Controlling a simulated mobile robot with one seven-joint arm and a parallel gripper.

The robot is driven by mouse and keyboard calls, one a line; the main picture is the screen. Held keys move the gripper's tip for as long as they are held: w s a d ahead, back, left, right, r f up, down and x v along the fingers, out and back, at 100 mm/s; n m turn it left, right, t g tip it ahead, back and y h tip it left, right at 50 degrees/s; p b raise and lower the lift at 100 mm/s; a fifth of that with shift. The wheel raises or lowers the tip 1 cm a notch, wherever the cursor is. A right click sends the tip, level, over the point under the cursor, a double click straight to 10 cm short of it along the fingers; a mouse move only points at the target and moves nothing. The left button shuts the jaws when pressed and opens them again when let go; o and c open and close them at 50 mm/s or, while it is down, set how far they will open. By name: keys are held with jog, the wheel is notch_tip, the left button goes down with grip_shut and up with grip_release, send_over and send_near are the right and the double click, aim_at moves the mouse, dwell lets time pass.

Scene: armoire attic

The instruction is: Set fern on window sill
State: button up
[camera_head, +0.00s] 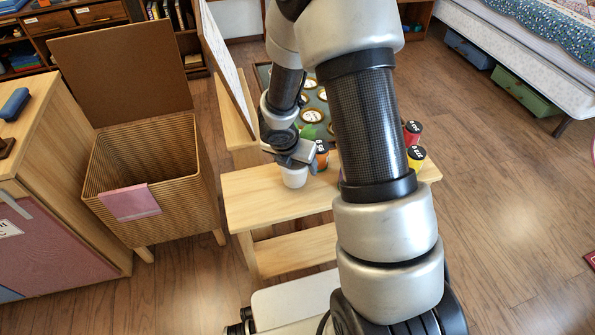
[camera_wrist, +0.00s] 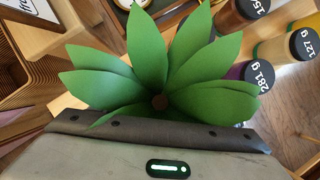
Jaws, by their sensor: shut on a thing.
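The fern has broad green leaves that fill the middle of the wrist view (camera_wrist: 150,55). In the head view, a white pot (camera_head: 294,179) hangs below my gripper (camera_head: 292,160), and a little green (camera_head: 308,132) shows behind it. My gripper is shut on the fern; the wrist view shows its grey body right below the leaves. The pot overlaps the light wooden bench top, and I cannot tell whether it touches it. My fingertips are mostly hidden by the leaves in the wrist view. No window or sill can be made out.
The wooden bench (camera_head: 262,205) holds several coloured jars with dark lids, including a red one (camera_head: 412,133) and a yellow one (camera_head: 416,160). An open wicker hamper (camera_head: 150,150) stands to the left, beside a wooden cabinet (camera_head: 40,130). Bare floor (camera_head: 490,220) lies to the right, before a bed (camera_head: 520,40).

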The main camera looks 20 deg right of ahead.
jog(key=shift+f, duration=0.75)
jog(key=shift+f, duration=0.15)
jog(key=o, duration=1.1)
jog(key=shift+b, duration=0.3)
jog(key=o, duration=0.4)
jog(key=shift+o, duration=0.2)
